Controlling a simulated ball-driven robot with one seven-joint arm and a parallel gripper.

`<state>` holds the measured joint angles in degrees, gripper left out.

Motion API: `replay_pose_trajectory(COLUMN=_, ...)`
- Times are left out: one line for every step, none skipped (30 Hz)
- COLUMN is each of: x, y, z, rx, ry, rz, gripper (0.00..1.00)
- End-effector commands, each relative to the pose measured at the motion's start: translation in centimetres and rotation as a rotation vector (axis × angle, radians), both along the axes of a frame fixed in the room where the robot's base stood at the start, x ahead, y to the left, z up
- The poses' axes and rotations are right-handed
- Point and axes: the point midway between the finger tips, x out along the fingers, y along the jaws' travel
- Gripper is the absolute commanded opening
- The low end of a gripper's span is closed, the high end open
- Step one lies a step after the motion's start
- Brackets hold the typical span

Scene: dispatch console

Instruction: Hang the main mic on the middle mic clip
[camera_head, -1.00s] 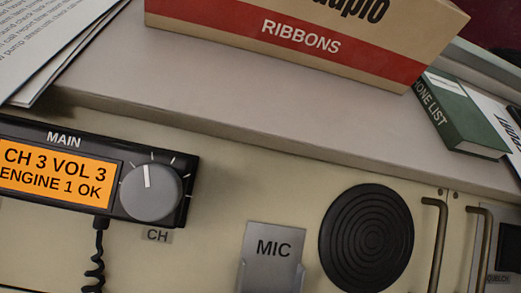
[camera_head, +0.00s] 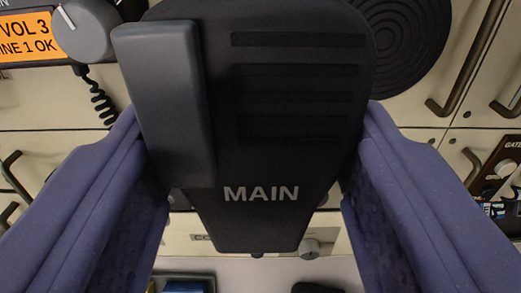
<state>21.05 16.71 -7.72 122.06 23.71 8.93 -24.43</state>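The main mic (camera_head: 290,90) is a black hand mic with a grey side key, slots and the word MAIN. It fills the middle of the view, close to the camera. My gripper (camera_head: 252,115) has its purple fingers against both sides of the mic and is shut on it. The MIC clip plate is not visible now; the mic covers the part of the console behind it. The main radio (camera_head: 28,40) with its orange display and grey knob (camera_head: 84,27) is at the top left, and a coiled cord (camera_head: 98,100) hangs below it.
A round black speaker grille (camera_head: 405,45) is at the top right. Metal handles (camera_head: 467,65) stick out beside it and at the left. A GATE unit (camera_head: 497,165) is at the right. Partly seen items lie on the pale surface (camera_head: 245,272) at the bottom.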

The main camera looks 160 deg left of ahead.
Motion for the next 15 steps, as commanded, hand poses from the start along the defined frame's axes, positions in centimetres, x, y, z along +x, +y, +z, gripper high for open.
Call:
replay_pose_trajectory(x=0.3, y=-0.2, z=-1.0, rx=0.0, ry=0.0, rz=-0.001, gripper=0.17)
replay_pose_trajectory(x=0.6, y=-0.3, z=-1.3, rx=0.001, ry=0.0, rz=-0.002, gripper=0.17)
replay_pose_trajectory(x=0.9, y=-0.4, z=-1.8, rx=0.001, ry=0.0, rz=-0.002, gripper=0.17)
replay_pose_trajectory(x=1.1, y=-0.6, z=-2.2, rx=0.001, ry=0.0, rz=-0.002, gripper=0.17)
replay_pose_trajectory(x=1.3, y=-0.7, z=-2.5, rx=0.0, ry=0.0, rz=-0.001, gripper=0.17)
replay_pose_trajectory(x=1.5, y=-0.8, z=-3.0, rx=0.0, ry=0.0, rz=-0.001, gripper=0.17)
replay_pose_trajectory(x=1.8, y=-0.9, z=-3.4, rx=-0.001, ry=0.0, rz=-0.001, gripper=0.17)
replay_pose_trajectory(x=2.0, y=-1.0, z=-3.7, rx=-0.001, ry=0.0, rz=-0.001, gripper=0.17)
replay_pose_trajectory(x=2.2, y=-1.1, z=-4.2, rx=0.0, ry=0.001, rz=-0.001, gripper=0.17)
replay_pose_trajectory(x=2.5, y=-1.2, z=-4.6, rx=0.001, ry=0.001, rz=-0.002, gripper=0.17)
replay_pose_trajectory(x=2.7, y=-1.4, z=-4.9, rx=0.0, ry=0.0, rz=-0.002, gripper=0.17)
replay_pose_trajectory(x=2.9, y=-1.5, z=-5.4, rx=0.0, ry=0.0, rz=-0.002, gripper=0.17)
replay_pose_trajectory(x=3.1, y=-1.6, z=-5.8, rx=0.001, ry=0.001, rz=-0.002, gripper=0.17)
replay_pose_trajectory(x=3.4, y=-1.7, z=-6.1, rx=0.0, ry=0.001, rz=-0.001, gripper=0.17)
replay_pose_trajectory(x=3.6, y=-1.8, z=-6.5, rx=0.0, ry=0.0, rz=0.0, gripper=0.17)
